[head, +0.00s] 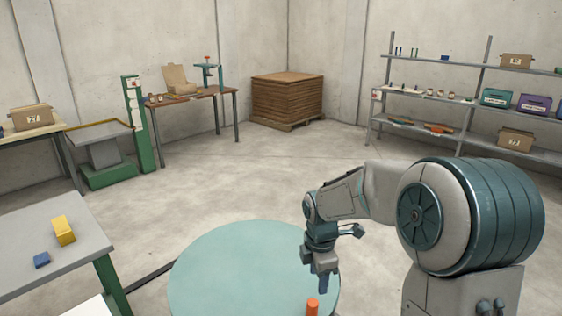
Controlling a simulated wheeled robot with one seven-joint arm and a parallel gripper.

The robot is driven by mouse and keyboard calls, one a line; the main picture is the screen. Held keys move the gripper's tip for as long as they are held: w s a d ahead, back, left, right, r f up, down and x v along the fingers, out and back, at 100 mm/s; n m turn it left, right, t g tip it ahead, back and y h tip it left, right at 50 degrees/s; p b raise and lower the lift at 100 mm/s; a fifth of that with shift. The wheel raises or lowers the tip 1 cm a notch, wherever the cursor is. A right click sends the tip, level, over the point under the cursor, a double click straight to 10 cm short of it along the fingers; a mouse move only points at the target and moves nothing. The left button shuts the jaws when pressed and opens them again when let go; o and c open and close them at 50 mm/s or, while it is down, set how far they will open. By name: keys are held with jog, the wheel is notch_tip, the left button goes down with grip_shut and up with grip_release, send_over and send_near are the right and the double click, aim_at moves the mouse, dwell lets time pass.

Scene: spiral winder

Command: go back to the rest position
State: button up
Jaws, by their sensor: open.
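My gripper (322,280) is open and points down over the right part of a round pale-teal table (215,268). An orange cylinder (312,307) stands just below the fingertips at the bottom edge of the picture. The fingers are small here, and I cannot tell whether they touch the cylinder. My arm reaches in from the right, bent down at the wrist.
A grey table (30,238) at left holds a yellow block (63,230) and a blue block (41,260). A workbench (190,98), a brown stack on a pallet (287,97) and shelves (455,98) stand along the walls. The middle floor is clear.

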jog(key=s+d+r+m+t+p, duration=0.1)
jog(key=s+d+r+m+p, duration=0.1)
jog(key=s+r+m, duration=0.4)
jog(key=s+d+r+m+t+p, duration=0.1)
jog(key=s+r+m, duration=0.5)
jog(key=s+m, duration=0.8)
jog(key=shift+d+t+p, duration=0.3)
jog(key=shift+d+p, duration=0.1)
jog(key=shift+d, duration=0.15)
